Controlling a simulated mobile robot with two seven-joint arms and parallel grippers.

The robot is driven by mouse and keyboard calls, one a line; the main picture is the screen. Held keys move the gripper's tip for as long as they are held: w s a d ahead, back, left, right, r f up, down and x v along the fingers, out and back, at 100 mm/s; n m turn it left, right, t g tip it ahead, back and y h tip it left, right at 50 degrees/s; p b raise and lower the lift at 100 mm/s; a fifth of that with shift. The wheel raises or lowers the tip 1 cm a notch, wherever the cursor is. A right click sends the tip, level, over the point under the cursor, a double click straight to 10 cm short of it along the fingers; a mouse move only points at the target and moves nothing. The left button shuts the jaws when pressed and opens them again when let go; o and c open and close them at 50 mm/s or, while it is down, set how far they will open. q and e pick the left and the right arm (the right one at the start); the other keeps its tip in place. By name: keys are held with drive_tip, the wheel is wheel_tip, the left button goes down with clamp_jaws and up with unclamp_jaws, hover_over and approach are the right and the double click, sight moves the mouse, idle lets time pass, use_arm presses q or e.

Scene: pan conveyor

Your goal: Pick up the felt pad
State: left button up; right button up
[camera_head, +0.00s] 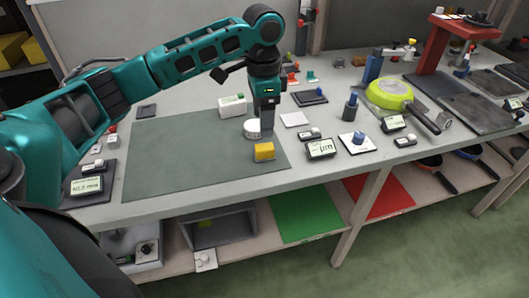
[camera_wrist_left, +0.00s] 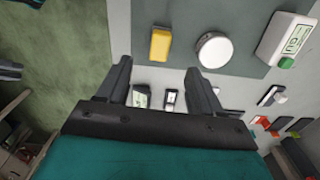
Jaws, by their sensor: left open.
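I cannot tell for sure which thing is the felt pad. A round white disc with a darker rim (camera_head: 252,134) lies on the grey-green mat (camera_head: 190,158); it also shows in the left wrist view (camera_wrist_left: 214,50). A flat pale square (camera_head: 294,119) lies on the bench just right of the mat. My left gripper (camera_head: 266,130) points down near the mat's right edge, close beside the disc. In the left wrist view its fingers (camera_wrist_left: 158,72) are apart, with nothing between them; the disc is beyond the right finger. My right gripper is not in view.
A yellow block (camera_head: 264,152) sits near the disc, toward the front edge. A white box (camera_head: 232,106) stands behind it. Most of the mat is clear.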

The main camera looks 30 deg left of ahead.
sight(264, 146)
use_arm(q)
wheel_tip(264, 146, down, 5)
drive_tip(key=shift+f+b, duration=0.15)
drive_tip(key=shift+b, duration=0.2)
wheel_tip(264, 146, down, 4)
drive_tip(key=shift+w+d+r+b, duration=0.1)
drive_tip(key=shift+r+b, duration=0.05)
drive_tip(key=shift+b, duration=0.2)
drive_tip(key=shift+f, duration=0.4)
drive_tip(key=c, duration=1.2)
drive_tip(key=shift+o, duration=0.2)
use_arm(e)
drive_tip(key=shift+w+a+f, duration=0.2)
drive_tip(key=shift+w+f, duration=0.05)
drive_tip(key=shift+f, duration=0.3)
use_arm(q)
drive_tip(key=shift+r, duration=0.2)
wheel_tip(264, 146, up, 20)
drive_tip(key=p, duration=0.3)
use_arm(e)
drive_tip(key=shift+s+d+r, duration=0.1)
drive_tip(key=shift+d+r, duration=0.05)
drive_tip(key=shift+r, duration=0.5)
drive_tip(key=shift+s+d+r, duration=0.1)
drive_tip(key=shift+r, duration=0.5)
